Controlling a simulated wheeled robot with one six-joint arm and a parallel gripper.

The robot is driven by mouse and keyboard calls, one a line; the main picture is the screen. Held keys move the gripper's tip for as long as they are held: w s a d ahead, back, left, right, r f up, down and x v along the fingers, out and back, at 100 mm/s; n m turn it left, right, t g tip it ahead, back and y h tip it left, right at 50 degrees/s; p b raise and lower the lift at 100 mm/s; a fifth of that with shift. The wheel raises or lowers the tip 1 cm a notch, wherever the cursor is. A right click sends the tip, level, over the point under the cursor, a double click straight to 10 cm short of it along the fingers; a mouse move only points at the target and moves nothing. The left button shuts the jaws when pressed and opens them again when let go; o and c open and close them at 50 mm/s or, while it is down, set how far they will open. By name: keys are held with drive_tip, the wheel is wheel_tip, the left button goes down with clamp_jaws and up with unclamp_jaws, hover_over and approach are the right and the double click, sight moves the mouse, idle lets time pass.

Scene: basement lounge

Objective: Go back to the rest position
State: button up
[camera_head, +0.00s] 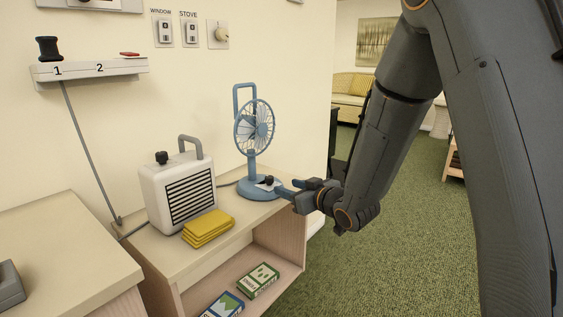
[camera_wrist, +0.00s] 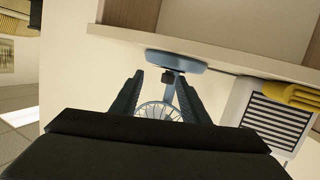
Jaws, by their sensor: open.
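My gripper (camera_head: 279,188) is at the right end of the wooden shelf unit, with its fingers pointing left at the base of the blue fan (camera_head: 254,127). In the wrist view my gripper (camera_wrist: 161,80) has its two fingers apart, with nothing held between them. The fan's blue base (camera_wrist: 176,61) and a dark knob (camera_wrist: 168,77) show just beyond the fingertips. I cannot tell whether a fingertip touches the fan. The fan stands upright on the shelf top.
A white heater (camera_head: 178,187) and a folded yellow cloth (camera_head: 208,228) stand left of the fan. Boxes (camera_head: 259,280) lie on the lower shelf. A numbered wall ledge (camera_head: 90,69) and switches (camera_head: 190,31) are on the wall. Green carpet (camera_head: 420,250) is open to the right.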

drive_tip(key=s+d+m+g+h, duration=0.15)
drive_tip(key=s+g, duration=0.25)
drive_tip(key=s, duration=0.9)
drive_tip(key=s+d+m+g+h, duration=0.1)
drive_tip(key=s+d+g+h, duration=0.25)
drive_tip(key=s, duration=0.85)
drive_tip(key=s+d+m+g+h, duration=0.2)
drive_tip(key=s+g, duration=0.3)
drive_tip(key=s, duration=0.8)
drive_tip(key=d+r+m+h+p, duration=0.1)
drive_tip(key=d+r+m+p, duration=0.2)
drive_tip(key=d+r+p, duration=0.6)
drive_tip(key=s+r+p, duration=0.1)
drive_tip(key=r+p, duration=0.1)
drive_tip(key=p, duration=0.7)
drive_tip(key=shift+d, duration=0.15)
